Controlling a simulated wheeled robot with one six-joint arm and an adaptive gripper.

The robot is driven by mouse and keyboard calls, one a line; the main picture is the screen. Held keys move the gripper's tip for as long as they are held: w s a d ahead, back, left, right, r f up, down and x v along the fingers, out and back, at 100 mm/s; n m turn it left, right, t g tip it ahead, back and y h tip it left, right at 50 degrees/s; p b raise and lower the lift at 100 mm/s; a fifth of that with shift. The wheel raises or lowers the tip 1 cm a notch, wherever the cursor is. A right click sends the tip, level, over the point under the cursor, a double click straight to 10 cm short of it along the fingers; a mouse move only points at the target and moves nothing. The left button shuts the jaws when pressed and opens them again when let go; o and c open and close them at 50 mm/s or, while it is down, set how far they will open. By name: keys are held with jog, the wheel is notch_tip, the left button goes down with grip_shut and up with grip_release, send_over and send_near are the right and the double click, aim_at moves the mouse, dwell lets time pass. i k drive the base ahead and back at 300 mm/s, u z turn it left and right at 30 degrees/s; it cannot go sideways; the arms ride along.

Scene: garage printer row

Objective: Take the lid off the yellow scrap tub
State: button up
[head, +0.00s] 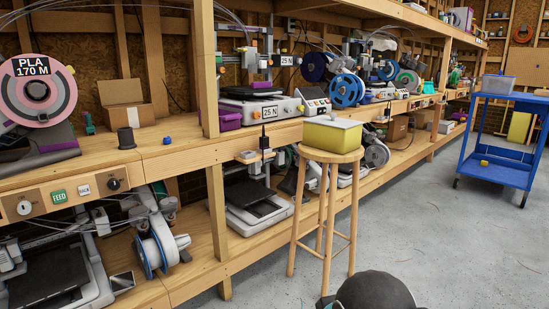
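The yellow scrap tub (331,136) stands upright on a round wooden stool (318,156) in the middle of the head view. A pale lid (335,121) lies across the top of the tub, with a small knob or raised part on it that is too small to make out. The inside of the tub is hidden by the lid. My gripper is not in view. A dark rounded shape at the bottom edge looks like part of my arm, well in front of the stool and apart from it.
A wooden workbench (150,150) with printers and filament spools runs along the left, with a lower shelf beneath.

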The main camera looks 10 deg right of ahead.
aim_at(332, 121)
jog(key=z, duration=0.4)
jog(key=i, duration=1.9)
jog(key=z, duration=0.4)
